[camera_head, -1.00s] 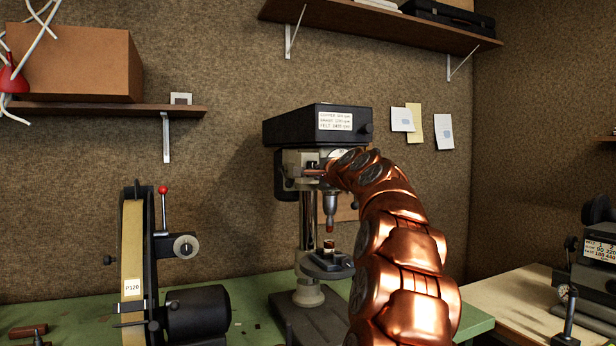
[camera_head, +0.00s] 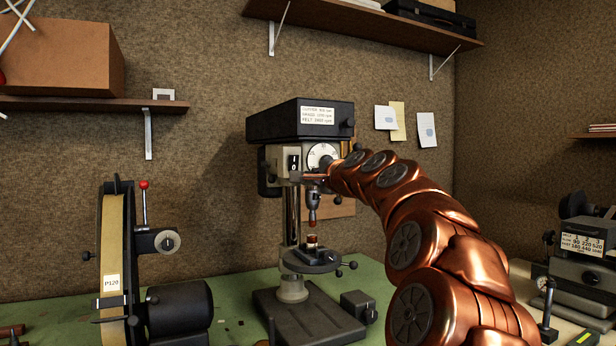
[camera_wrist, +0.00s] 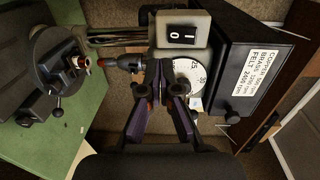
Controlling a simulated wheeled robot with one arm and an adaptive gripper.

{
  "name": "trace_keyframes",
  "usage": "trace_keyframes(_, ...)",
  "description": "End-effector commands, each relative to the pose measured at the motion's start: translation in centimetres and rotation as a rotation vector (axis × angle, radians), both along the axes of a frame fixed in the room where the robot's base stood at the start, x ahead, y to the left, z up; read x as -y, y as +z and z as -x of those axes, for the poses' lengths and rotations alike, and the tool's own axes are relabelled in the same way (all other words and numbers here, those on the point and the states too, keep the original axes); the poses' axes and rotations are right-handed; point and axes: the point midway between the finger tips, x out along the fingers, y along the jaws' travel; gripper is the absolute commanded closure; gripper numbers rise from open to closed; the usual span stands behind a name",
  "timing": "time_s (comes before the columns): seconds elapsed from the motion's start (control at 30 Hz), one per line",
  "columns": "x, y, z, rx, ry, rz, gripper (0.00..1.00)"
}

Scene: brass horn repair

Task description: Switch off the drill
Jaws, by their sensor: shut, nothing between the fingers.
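The drill (camera_head: 300,122) is a bench drill press with a dark head cover and a label, standing on the green bench. Its black rocker switch (camera_head: 293,162), marked I and O, is on the light front plate, left of a round white dial (camera_head: 320,156). The switch (camera_wrist: 182,33) also shows clearly in the wrist view, at the top. My gripper (camera_wrist: 160,68) is shut and empty, its fingertips close to the lower edge of the switch plate and beside the dial. In the head view my gripper (camera_head: 303,177) is just below the switch. I cannot tell whether the fingertips touch the plate.
The drill chuck (camera_head: 313,199) hangs beside my gripper, above a small copper piece (camera_head: 312,240) on the drill table. A belt sander (camera_head: 115,255) stands on the left. Paper notes (camera_head: 397,117) are on the wall behind. Another machine (camera_head: 585,255) stands at the right.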

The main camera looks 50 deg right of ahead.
Motion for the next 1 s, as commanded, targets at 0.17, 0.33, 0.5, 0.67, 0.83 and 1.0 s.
trace_keyframes(0.17,-1.0,-0.2,2.1,0.004,-0.002,0.004,1.00)
trace_keyframes(0.33,-1.4,-0.7,3.3,0.001,-0.002,0.000,1.00)
trace_keyframes(0.5,-1.7,-0.7,3.9,0.002,-0.002,0.001,1.00)
trace_keyframes(0.67,-1.7,-0.7,4.0,0.002,-0.002,0.001,1.00)
trace_keyframes(0.83,-1.7,-0.7,3.9,0.002,-0.002,0.001,1.00)
trace_keyframes(1.0,-1.7,-0.7,3.9,0.001,-0.002,0.002,1.00)
